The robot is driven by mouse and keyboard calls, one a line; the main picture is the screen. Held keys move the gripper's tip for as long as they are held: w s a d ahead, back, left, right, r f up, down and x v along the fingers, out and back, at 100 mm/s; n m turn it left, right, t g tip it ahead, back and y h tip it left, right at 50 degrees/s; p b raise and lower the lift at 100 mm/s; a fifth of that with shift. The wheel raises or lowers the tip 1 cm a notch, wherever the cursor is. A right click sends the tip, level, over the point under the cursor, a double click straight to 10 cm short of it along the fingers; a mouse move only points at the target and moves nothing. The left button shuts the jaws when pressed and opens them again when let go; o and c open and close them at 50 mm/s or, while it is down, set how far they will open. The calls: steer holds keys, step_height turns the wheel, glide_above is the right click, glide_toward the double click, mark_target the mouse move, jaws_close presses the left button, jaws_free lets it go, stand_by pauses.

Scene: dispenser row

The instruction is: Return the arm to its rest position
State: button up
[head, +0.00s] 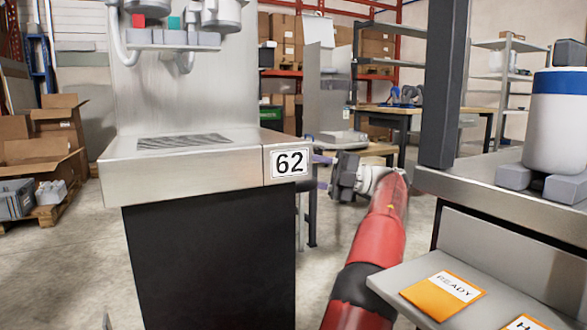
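My red arm (381,235) reaches up from the bottom of the head view, right of the dispenser stand. My gripper (326,174) is at its far end, a dark block pointing left beside the stand's right edge. It is small, and its fingers partly blend with the background, so I cannot tell whether they are open or shut. I see no object held in it.
The steel dispenser stand (190,165) labelled 62 is close on the left. A counter (510,180) with a dark post (443,85) and a blue-and-white container (557,125) is on the right. An orange READY card (442,294) lies on the lower shelf.

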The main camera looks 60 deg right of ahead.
steer(key=shift+v, duration=0.95)
